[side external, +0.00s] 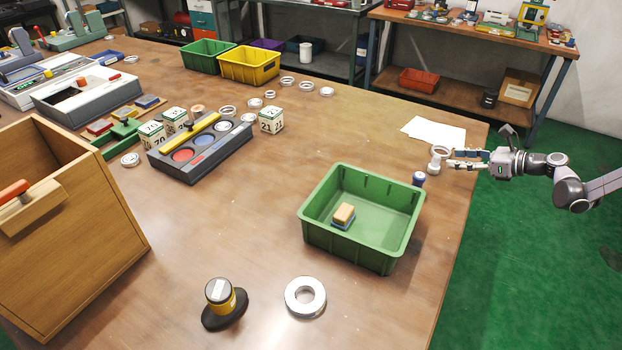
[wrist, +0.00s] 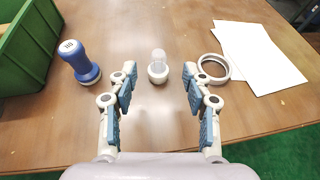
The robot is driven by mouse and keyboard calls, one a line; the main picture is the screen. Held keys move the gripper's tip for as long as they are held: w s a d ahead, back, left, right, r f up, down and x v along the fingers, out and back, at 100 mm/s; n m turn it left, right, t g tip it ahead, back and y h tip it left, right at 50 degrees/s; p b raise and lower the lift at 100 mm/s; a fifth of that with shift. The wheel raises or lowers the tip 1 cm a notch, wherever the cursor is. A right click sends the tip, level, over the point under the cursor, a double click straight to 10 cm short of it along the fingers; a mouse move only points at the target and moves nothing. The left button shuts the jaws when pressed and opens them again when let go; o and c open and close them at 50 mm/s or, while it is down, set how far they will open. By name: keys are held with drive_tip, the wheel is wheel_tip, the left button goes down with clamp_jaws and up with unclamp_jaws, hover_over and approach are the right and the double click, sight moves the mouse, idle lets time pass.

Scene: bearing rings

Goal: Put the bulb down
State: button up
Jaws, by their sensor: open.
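The bulb (wrist: 157,68) stands upright on the wooden table in the wrist view, its wide white base down and its pale, rounded glass up. It also shows small and white near the table's right edge in the side external view (side external: 436,163). My gripper (wrist: 158,76) is open, with one finger on each side of the bulb. Gaps show between the bulb and both blue-padded fingers, and nothing is held. In the side external view my gripper (side external: 462,160) reaches in low from the right.
A blue-and-white stamp (wrist: 80,62) stands left of the bulb. A metal ring (wrist: 213,68) lies close on the right, with white paper (wrist: 262,58) beyond it. A green bin (side external: 318,232) holds a small block (side external: 344,213).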

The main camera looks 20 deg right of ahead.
sight(434, 165)
drive_tip(key=shift+x, duration=1.1)
drive_tip(key=shift+s+f+x, duration=0.1)
drive_tip(key=shift+f+x, duration=0.05)
drive_tip(key=shift+x, duration=0.75)
drive_tip(key=shift+s+f+x, duration=0.1)
drive_tip(key=shift+f+x, duration=0.1)
drive_tip(key=shift+x, duration=0.7)
drive_tip(key=shift+s+f+x, duration=0.1)
drive_tip(key=shift+f+x, duration=0.05)
drive_tip(key=shift+x, duration=0.7)
clamp_jaws()
